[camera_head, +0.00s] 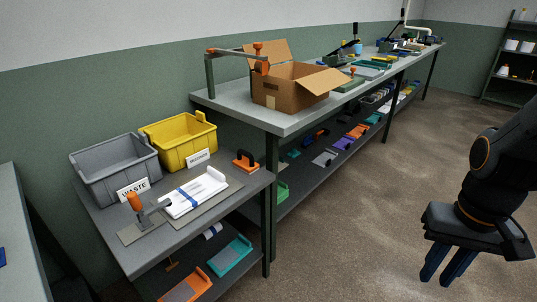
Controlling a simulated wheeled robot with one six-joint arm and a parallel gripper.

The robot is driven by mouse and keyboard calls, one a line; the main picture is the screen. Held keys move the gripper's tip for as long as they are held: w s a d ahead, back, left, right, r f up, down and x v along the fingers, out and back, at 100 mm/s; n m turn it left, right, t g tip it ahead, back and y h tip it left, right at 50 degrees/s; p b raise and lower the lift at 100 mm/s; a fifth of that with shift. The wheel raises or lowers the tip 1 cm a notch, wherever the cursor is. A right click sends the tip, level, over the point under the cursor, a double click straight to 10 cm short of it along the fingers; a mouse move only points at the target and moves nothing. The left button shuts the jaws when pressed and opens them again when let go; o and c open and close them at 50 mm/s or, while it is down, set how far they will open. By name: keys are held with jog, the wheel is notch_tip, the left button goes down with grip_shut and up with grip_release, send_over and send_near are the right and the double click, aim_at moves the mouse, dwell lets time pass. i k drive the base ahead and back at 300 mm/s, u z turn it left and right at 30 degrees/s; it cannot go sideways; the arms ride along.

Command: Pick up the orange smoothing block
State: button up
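The orange smoothing block (244,167) has an orange base and a dark arched handle. It stands upright on the lower grey bench (226,196), near its right end, right of the yellow bin. My gripper (438,281) hangs at the right of the view over the open floor, far to the right of the block and touching nothing. Its two blue fingers point down with a gap between them, and nothing shows between them.
A grey WASTE bin (115,170) and a yellow bin (180,141) stand behind the block's left. A cardboard box (285,92) sits on the higher bench. Bare floor (350,220) separates my gripper from the benches.

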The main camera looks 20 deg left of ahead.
aim_at(248, 166)
jog(key=u, duration=0.05)
jog(key=i, duration=0.65)
jog(key=u, duration=0.9)
jog(key=i, duration=0.65)
jog(key=u, duration=0.7)
